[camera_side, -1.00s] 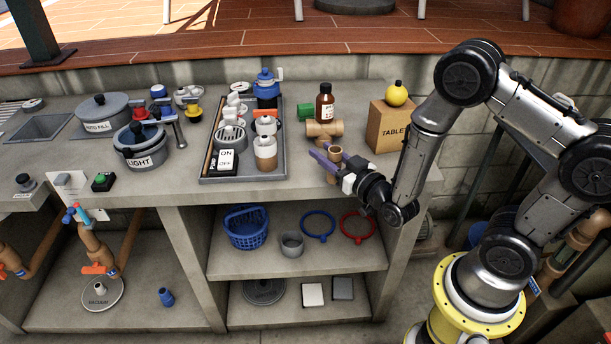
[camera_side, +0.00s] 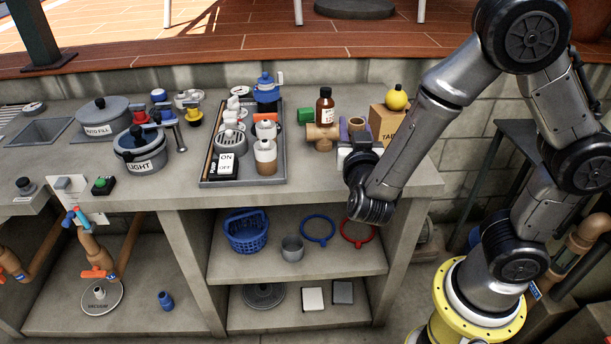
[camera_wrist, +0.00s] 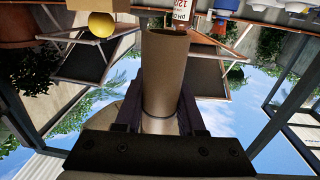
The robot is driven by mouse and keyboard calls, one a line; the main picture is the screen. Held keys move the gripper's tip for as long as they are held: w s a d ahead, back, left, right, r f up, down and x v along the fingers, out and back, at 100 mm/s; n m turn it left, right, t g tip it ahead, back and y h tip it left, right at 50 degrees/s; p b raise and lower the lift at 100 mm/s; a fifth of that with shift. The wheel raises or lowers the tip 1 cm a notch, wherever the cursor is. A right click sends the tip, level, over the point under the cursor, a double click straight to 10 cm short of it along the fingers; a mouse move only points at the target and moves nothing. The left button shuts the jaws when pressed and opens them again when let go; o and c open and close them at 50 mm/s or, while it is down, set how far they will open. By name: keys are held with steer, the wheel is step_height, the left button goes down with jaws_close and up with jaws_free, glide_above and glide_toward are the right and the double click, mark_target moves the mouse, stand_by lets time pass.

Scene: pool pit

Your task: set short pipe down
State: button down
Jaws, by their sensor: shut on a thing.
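The short pipe (camera_side: 356,123) is a tan-brown tube at the right end of the counter, between a pipe tee and a cardboard box. My gripper (camera_side: 356,130) has its two purple fingers on either side of it, shut on it. In the wrist view the pipe (camera_wrist: 165,75) stands lengthwise between the purple fingers of my gripper (camera_wrist: 160,108), its round end open. My wrist hides the pipe's lower part in the side view, so I cannot tell whether it touches the counter.
A full grey tray (camera_side: 207,181) lies left.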

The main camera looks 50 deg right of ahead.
steer(key=shift+a, duration=0.25)
steer(key=w+f, duration=0.4)
steer(key=w+d+f, duration=0.1)
steer(key=w+f, duration=0.3)
steer(key=w, duration=0.1)
steer(key=w+d+f, duration=0.1)
steer(key=w+f, duration=0.3)
steer(key=w, duration=0.1)
steer(key=shift+f, duration=0.35)
steer(key=shift+f, duration=0.15)
